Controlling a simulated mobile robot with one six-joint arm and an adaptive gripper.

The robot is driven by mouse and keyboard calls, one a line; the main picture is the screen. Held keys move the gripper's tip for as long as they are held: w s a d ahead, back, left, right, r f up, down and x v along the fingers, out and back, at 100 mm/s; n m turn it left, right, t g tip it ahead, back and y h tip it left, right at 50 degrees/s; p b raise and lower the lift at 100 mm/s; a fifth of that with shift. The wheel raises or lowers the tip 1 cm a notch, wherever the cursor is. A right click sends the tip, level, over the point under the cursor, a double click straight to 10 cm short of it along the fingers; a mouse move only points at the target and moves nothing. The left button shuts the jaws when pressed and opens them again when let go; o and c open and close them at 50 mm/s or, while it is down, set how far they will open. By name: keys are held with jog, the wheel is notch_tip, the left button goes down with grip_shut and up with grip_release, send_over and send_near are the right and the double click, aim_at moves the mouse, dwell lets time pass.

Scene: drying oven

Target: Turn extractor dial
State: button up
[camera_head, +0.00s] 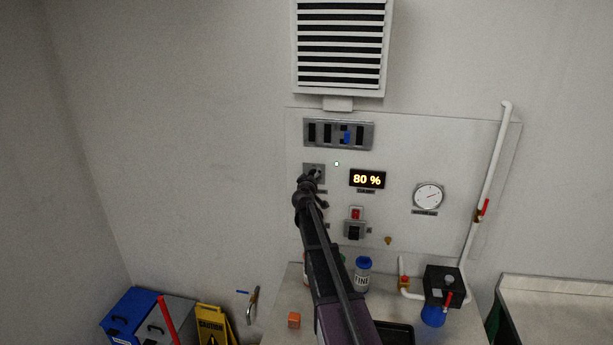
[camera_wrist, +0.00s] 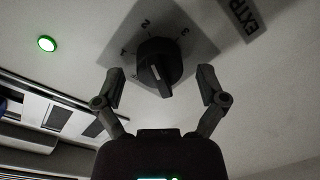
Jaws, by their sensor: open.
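The extractor dial (camera_wrist: 159,66) is a black round knob with a raised grip bar on a grey square plate (camera_wrist: 188,28) marked with numbers, among them 2 and 3. In the wrist view my gripper (camera_wrist: 160,87) is open, with one finger on each side of the dial and a gap to it on both sides. In the head view my gripper (camera_head: 311,185) is in front of the dial's plate (camera_head: 313,168) on the wall panel and hides the dial itself. A label beginning "EXTR" (camera_wrist: 250,14) is beside the plate.
A lit display (camera_head: 367,179) reads 80 %, right of my gripper. A switch bank (camera_head: 339,134) is above it, and a round gauge (camera_head: 428,196) is further right. A green light (camera_wrist: 46,43) glows nearby. A blue-lidded jar (camera_head: 362,279) stands on the bench below.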

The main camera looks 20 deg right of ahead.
jog(key=shift+s, duration=0.1)
jog(key=s+a+f+m+g+y+b, duration=0.1)
jog(key=s+a+f+g+y+b, duration=0.2)
jog(key=s+a+f, duration=0.6)
jog(key=s+a+f+g+y+b, duration=0.3)
jog(key=s+a+f+g, duration=0.4)
jog(key=s, duration=1.1)
jog(key=s+a+f+m+g+y+b, duration=0.1)
jog(key=s+a+f+g+y+b, duration=0.2)
jog(key=s+a+f, duration=0.8)
jog(key=s+f+g+b, duration=0.1)
jog(key=s, duration=0.2)
jog(key=shift+m+g, duration=0.3)
jog(key=shift+g, duration=0.1)
